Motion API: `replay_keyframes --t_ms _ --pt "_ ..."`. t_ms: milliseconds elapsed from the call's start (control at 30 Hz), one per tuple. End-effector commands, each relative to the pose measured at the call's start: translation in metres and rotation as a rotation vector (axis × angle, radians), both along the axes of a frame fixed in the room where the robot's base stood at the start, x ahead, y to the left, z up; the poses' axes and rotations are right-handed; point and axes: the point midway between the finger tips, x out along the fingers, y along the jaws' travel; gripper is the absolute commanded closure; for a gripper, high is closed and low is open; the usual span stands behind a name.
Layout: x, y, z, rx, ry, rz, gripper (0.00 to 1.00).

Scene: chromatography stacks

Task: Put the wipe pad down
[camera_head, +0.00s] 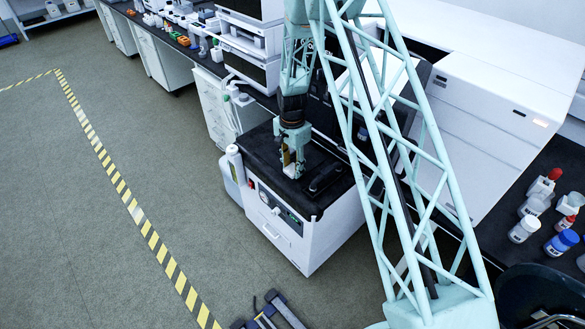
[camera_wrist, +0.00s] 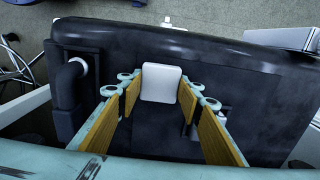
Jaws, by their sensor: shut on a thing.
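The wipe pad (camera_wrist: 162,83) is a small white pad with rounded corners, between my fingertips in the wrist view. My gripper (camera_wrist: 160,94) is shut on it, with a yellow-brown finger lining on each side. In the head view my gripper (camera_head: 292,168) points down over the black top (camera_head: 262,148) of a white cabinet unit (camera_head: 287,232). Whether the pad touches the black top is not clear.
A dark block (camera_head: 325,176) lies on the black top, right of my gripper. A white bottle-like container (camera_head: 235,164) stands at the unit's left side. White instruments (camera_head: 490,110) stand behind and right. Several bottles (camera_head: 524,229) are at far right. Floor at left is open, with striped tape (camera_head: 133,208).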

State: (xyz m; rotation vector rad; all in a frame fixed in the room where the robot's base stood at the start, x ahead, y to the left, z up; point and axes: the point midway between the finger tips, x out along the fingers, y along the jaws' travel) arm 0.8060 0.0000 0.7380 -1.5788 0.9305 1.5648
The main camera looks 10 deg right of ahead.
Motion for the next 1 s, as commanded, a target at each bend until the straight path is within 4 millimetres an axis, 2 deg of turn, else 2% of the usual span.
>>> replay_keyframes --t_ms 200,233,367,767,1000 --pt "0.000 0.000 -0.004 0.000 0.000 0.000 0.80" --pt "0.000 0.000 -0.003 0.000 0.000 0.000 0.65" --pt "0.000 0.000 -0.003 0.000 0.000 0.000 0.53" --pt "0.000 0.000 -0.002 0.000 0.000 0.000 0.53" --pt "0.001 0.000 0.009 0.000 -0.001 0.000 0.53"
